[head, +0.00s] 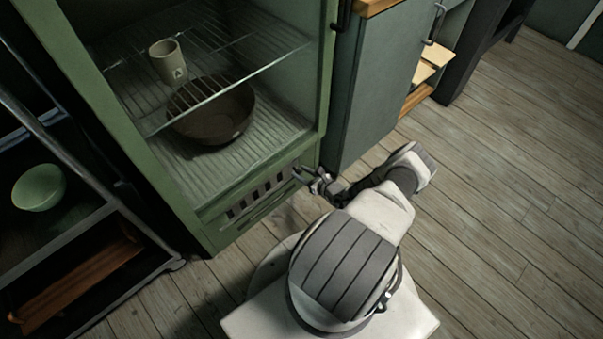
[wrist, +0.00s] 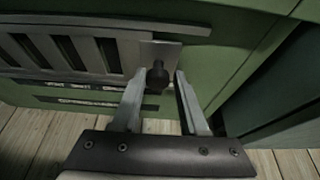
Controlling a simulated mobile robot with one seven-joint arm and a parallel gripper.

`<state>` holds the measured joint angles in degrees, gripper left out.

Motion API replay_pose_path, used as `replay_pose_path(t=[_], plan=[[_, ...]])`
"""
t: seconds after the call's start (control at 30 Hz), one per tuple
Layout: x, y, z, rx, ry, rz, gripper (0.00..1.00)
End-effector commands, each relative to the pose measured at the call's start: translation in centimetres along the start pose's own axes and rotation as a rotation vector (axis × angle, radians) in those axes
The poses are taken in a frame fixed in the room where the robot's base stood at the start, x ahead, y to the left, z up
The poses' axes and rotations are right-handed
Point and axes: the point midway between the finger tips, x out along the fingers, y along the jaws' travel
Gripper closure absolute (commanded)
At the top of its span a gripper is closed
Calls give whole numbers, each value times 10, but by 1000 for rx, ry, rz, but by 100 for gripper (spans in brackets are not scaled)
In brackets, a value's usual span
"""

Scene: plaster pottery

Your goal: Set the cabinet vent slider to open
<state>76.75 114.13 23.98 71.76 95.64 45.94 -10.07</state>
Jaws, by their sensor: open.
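The green cabinet (head: 195,215) stands open-fronted in the head view, with a slotted vent (head: 262,197) low on its front. The wrist view shows the vent (wrist: 70,50) with dark slots to the left. A light metal slider plate (wrist: 172,50) with a dark round knob (wrist: 158,76) is at the vent's right end. My gripper (wrist: 160,73) is open, with one finger on each side of the knob. I cannot tell whether either finger touches it. In the head view my gripper (head: 310,176) is at the cabinet's lower right front, where it partly hides the slider.
Inside the cabinet, a pale cup (head: 168,62) stands on a wire shelf (head: 215,85), and a dark bowl (head: 212,112) sits lower. A rack (head: 60,240) with a green bowl (head: 40,187) is at left. A grey cabinet (head: 375,75) adjoins at right. Wooden floor (head: 500,200) is clear at right.

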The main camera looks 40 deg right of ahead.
Motion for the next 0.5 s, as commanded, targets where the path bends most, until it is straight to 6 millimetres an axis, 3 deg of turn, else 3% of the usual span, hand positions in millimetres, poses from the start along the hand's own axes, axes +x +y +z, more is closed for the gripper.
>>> replay_pose_path(t=[0.03,0.13,0.5], plan=[[0,-5,0,-3,0,-8,51],[0,-4,0,-3,-1,-6,35],[-10,-3,2,-1,0,-4,35]])
